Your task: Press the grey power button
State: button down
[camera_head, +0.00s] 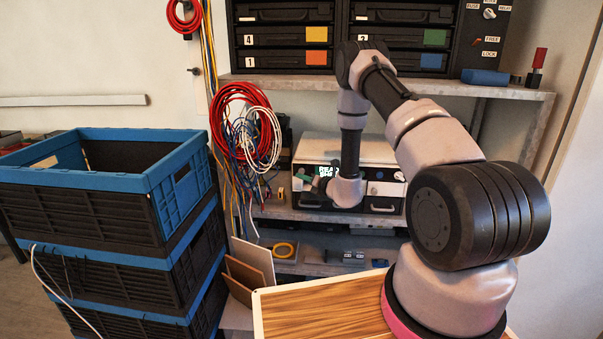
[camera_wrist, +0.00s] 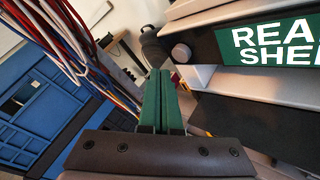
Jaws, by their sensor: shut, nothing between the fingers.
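The grey power button is most likely the round grey knob (camera_wrist: 181,53) left of the green display in the wrist view. I cannot pick it out in the head view. The white and black device (camera_head: 318,150) stands on the shelf, and its green lettered display (camera_wrist: 272,42) shows partly in both views. My gripper (camera_wrist: 159,76) has two green fingers, shut side by side with nothing between them. The fingertips appear just left of and below the grey knob in the wrist view; I see no clear contact. In the head view my gripper (camera_head: 306,180) is at the device's left front.
Red, white and blue cables (camera_head: 245,130) hang close to the left of my gripper. Stacked blue and black crates (camera_head: 150,179) stand at left. Drawers (camera_head: 287,56) sit on the shelf above. A wooden top (camera_head: 325,305) lies in front of the lower shelf.

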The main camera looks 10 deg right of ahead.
jog(key=shift+s+a, duration=0.25)
jog(key=shift+s, duration=0.55)
jog(key=shift+s+a, duration=0.25)
jog(key=shift+s, duration=0.55)
jog(key=shift+s+a, duration=0.25)
jog(key=shift+s, duration=0.55)
jog(key=s+a+r+n+g+y, duration=0.2)
jog(key=a+r+n+y, duration=0.15)
jog(key=r, duration=0.55)
jog(key=s+a+r+n+g+y, duration=0.1)
jog(key=a+r+n+g+y, duration=0.15)
jog(key=a+r+n, duration=0.4)
jog(key=s+a+r+n+g+y, duration=0.1)
jog(key=s+r+n+g, duration=0.6)
jog(key=s+r, duration=0.55)
jog(key=s+d+r+n+g+h, duration=0.1)
jog(key=s+d+r+n+h, duration=0.1)
jog(key=s+r+n+h, duration=0.25)
jog(key=s+d+r+n+h, duration=0.1)
jog(key=s+d+r+n, duration=0.25)
jog(key=s+n, duration=0.35)
jog(key=s+d+r+n+t+h, duration=0.5)
jog(key=s+d+h, duration=0.2)
jog(key=s+d, duration=0.3)
jog(key=shift+d, duration=0.6)
